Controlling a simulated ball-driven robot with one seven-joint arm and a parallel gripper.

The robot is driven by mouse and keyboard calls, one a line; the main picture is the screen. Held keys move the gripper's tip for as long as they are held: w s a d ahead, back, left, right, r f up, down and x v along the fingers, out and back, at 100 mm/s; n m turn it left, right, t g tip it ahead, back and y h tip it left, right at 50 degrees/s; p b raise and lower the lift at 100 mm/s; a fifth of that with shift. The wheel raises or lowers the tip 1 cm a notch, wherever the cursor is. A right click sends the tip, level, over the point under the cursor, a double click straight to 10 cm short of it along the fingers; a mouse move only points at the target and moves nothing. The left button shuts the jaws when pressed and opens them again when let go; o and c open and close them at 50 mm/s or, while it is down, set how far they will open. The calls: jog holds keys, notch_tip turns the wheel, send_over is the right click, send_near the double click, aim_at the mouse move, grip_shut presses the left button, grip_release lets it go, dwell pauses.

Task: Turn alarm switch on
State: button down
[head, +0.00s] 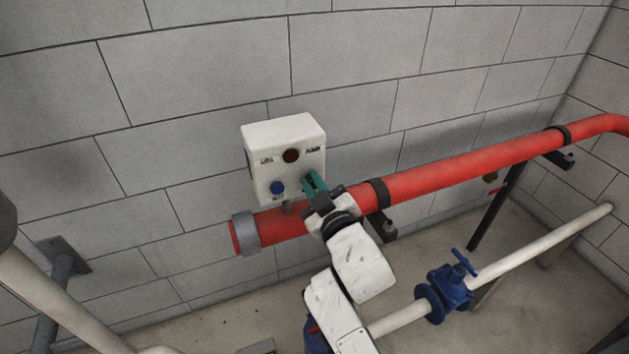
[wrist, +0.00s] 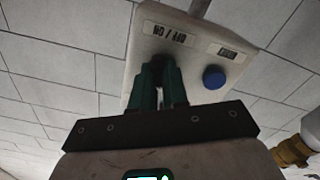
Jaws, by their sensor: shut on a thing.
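The white alarm box (head: 283,142) is on the block wall in the head view. Its face carries a dark red round lamp (head: 291,155) at the top and a blue button (head: 278,187) at lower left. My gripper (head: 312,180) reaches the lower right of that face with its green fingers. In the wrist view the box (wrist: 185,50) appears turned over, with an OFF / ON label. My gripper (wrist: 158,70) is shut at the spot beside that label, on the alarm switch, which the fingers hide. The switch's position cannot be seen. The blue button (wrist: 214,77) is right of the fingers.
A red pipe (head: 450,170) runs along the wall just below the box and behind my gripper, held by dark brackets (head: 380,192). A blue valve (head: 447,288) sits on a white pipe (head: 545,240) at lower right. The wall above the box is clear.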

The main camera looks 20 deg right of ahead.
jog(key=n+p, duration=0.1)
jog(key=n, duration=0.3)
jog(key=shift+p, duration=0.3)
jog(key=shift+a+f+n+p, duration=0.1)
jog(key=shift+n+p, duration=0.3)
jog(key=shift+n, duration=0.8)
jog(key=c, duration=1.2)
grip_release()
jog(key=shift+o, duration=0.2)
jog(key=shift+s, duration=0.1)
jog(key=s+b, duration=0.1)
jog(key=s, duration=0.9)
jog(key=shift+s+b, duration=0.3)
jog(key=shift+b, duration=0.1)
